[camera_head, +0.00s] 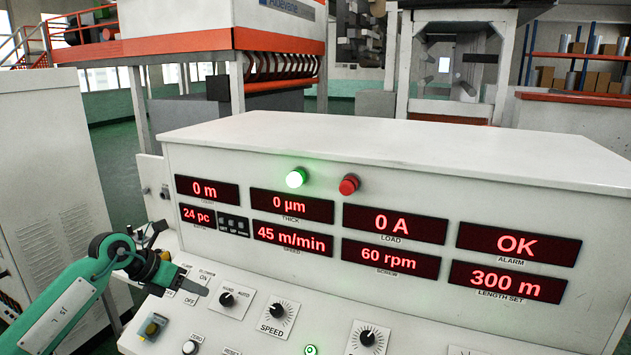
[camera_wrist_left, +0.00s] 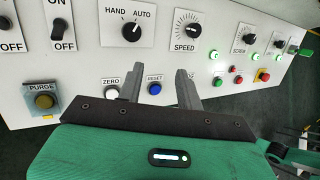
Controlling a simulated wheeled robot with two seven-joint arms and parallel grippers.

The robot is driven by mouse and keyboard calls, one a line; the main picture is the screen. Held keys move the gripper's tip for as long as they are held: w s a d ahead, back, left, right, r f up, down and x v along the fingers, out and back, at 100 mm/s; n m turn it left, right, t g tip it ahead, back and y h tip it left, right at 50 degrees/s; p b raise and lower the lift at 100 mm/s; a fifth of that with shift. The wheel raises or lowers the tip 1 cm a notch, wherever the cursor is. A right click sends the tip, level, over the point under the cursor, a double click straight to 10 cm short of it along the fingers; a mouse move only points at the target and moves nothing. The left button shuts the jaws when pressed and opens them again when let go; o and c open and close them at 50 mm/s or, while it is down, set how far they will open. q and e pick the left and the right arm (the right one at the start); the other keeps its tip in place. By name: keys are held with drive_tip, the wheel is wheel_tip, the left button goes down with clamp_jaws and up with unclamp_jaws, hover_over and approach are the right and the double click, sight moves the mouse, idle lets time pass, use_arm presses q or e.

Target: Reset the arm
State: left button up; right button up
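My left gripper (camera_head: 192,284) reaches in from the left over the lower left part of the white control panel (camera_head: 262,338). In the left wrist view its two grey fingers (camera_wrist_left: 158,76) stand apart with nothing between them. A blue RESET button (camera_wrist_left: 155,89) and a white ZERO button (camera_wrist_left: 112,92) show near the fingers. I cannot tell whether the fingers touch the panel.
The console's upright face bears red displays; the alarm display (camera_head: 517,244) reads OK. A green lamp (camera_head: 296,177) is lit beside a red one (camera_head: 349,184). The HAND/AUTO knob (camera_wrist_left: 131,31), SPEED knob (camera_wrist_left: 193,30) and PURGE button (camera_wrist_left: 43,101) surround the gripper. A grey cabinet (camera_head: 55,170) stands left.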

use_arm(q)
drive_tip(key=s+d+r+n+t+h, duration=0.2)
drive_tip(key=s+d+n+t+h, duration=0.1)
drive_tip(key=d+n+t+h, duration=0.3)
drive_tip(key=s+d+r+n+t+h, duration=0.2)
drive_tip(key=s+d+n+t+h, duration=0.15)
drive_tip(key=d, duration=0.45)
drive_tip(key=s+a+f+n+t+y, duration=0.1)
drive_tip(key=s+a+f+n+y, duration=0.5)
drive_tip(key=n+y, duration=0.5)
drive_tip(key=s+a+f+n+t+y, duration=0.1)
drive_tip(key=s+a+f+n+y, duration=0.2)
drive_tip(key=a+f+n+y, duration=0.75)
drive_tip(key=s+d+f+n+g+h, duration=0.2)
drive_tip(key=s+f+n+g, duration=0.15)
drive_tip(key=s, duration=0.45)
drive_tip(key=s+d+f+n+g+h, duration=0.1)
drive_tip(key=s+d+f+n+g, duration=0.3)
drive_tip(key=s, duration=0.5)
drive_tip(key=s+d+f+n+g+h, duration=0.1)
drive_tip(key=s+f+n+g+h, duration=0.1)
drive_tip(key=s+f+g, duration=0.45)
drive_tip(key=s+f, duration=0.3)
drive_tip(key=f, duration=2.8)
drive_tip(key=s+a+f+g, duration=0.1)
drive_tip(key=s+a+f, duration=0.2)
drive_tip(key=s+f, duration=1.5)
drive_tip(key=shift+s+f+m+b, duration=0.2)
drive_tip(key=shift+s+m+b, duration=0.15)
drive_tip(key=shift+m+b, duration=0.1)
